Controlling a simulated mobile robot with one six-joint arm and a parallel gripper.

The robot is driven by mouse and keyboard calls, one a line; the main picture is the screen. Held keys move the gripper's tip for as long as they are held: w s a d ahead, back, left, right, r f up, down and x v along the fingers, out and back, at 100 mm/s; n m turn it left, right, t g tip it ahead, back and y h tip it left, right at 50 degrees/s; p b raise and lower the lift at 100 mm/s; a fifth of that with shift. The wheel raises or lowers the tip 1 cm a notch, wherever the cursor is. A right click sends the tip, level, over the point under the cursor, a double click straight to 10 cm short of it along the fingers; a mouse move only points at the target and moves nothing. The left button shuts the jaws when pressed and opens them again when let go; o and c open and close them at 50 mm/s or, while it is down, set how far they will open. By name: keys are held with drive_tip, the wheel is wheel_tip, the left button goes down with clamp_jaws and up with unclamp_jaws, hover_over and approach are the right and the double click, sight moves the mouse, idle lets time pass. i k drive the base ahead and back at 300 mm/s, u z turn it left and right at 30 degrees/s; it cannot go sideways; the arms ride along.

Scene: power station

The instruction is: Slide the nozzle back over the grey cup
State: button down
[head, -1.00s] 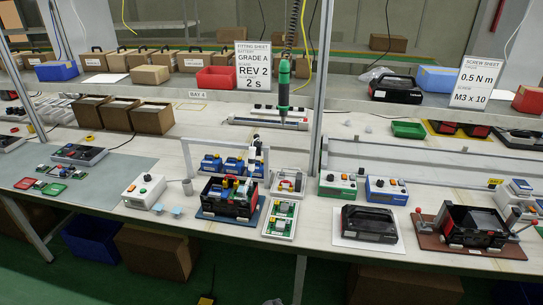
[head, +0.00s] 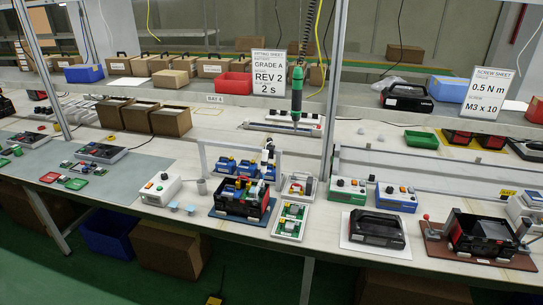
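A small grey cup (head: 201,187) stands on the bench just right of a white control box (head: 160,188) and left of an open black case (head: 243,199). A white gantry frame (head: 238,150) rises behind the case, with its left post close behind the cup. I cannot make out the nozzle for certain; at this size no part over the cup reads clearly as one. My gripper is not in view.
A green hand tool (head: 296,95) hangs on a coiled cord above the bench. Two small light-blue pieces (head: 182,208) lie in front of the cup. A tray of green boards (head: 290,220) lies right of the case. The grey mat (head: 60,165) has free room.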

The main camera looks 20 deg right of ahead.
sight(267, 153)
drive_tip(key=u, duration=0.05)
drive_tip(key=i, duration=0.95)
drive_tip(key=z, duration=0.05)
